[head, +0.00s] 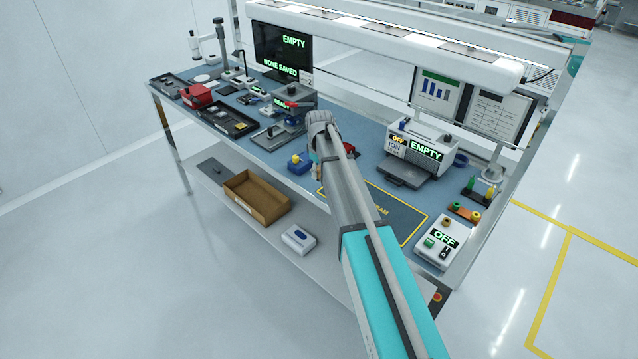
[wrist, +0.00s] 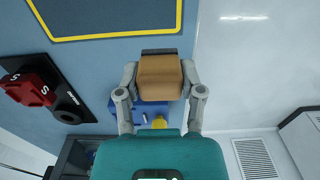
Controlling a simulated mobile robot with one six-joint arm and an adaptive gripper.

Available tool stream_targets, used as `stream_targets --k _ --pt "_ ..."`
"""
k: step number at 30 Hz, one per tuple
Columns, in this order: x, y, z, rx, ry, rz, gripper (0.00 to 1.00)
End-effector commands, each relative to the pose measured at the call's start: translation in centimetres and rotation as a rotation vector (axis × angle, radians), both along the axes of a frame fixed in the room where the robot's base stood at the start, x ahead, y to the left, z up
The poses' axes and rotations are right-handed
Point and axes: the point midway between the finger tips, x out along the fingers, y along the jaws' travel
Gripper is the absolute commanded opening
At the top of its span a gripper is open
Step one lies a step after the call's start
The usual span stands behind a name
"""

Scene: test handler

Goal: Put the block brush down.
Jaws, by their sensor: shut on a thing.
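The block brush (wrist: 160,75) has a tan block body and a dark strip along its far edge. My gripper (wrist: 160,84) is shut on it, with one finger on each side. In the wrist view the brush is over the blue bench top near its right edge, its height hard to judge. A blue holder with a yellow knob (wrist: 159,122) lies just below it in the picture, partly hidden by my gripper. In the head view my arm hides most of the gripper and the brush.
A yellow-outlined dark mat (wrist: 110,14) lies beyond the brush. Red pieces marked S (wrist: 32,88) stand to the left. In the head view a grey machine reading EMPTY (head: 412,150) stands right of my arm. Bare blue bench (wrist: 95,65) shows between mat and red pieces.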

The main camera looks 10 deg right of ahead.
Motion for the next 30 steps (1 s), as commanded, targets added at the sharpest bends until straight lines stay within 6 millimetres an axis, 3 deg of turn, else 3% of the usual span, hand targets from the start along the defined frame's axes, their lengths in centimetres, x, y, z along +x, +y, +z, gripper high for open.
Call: stream_targets --k 14,20,30 --pt "0.2 0.1 -0.3 0.000 0.000 0.001 0.12" --pt "1.2 0.3 -1.6 0.000 0.000 0.001 0.12" --pt "0.9 0.3 -4.0 0.000 0.000 0.002 0.12"
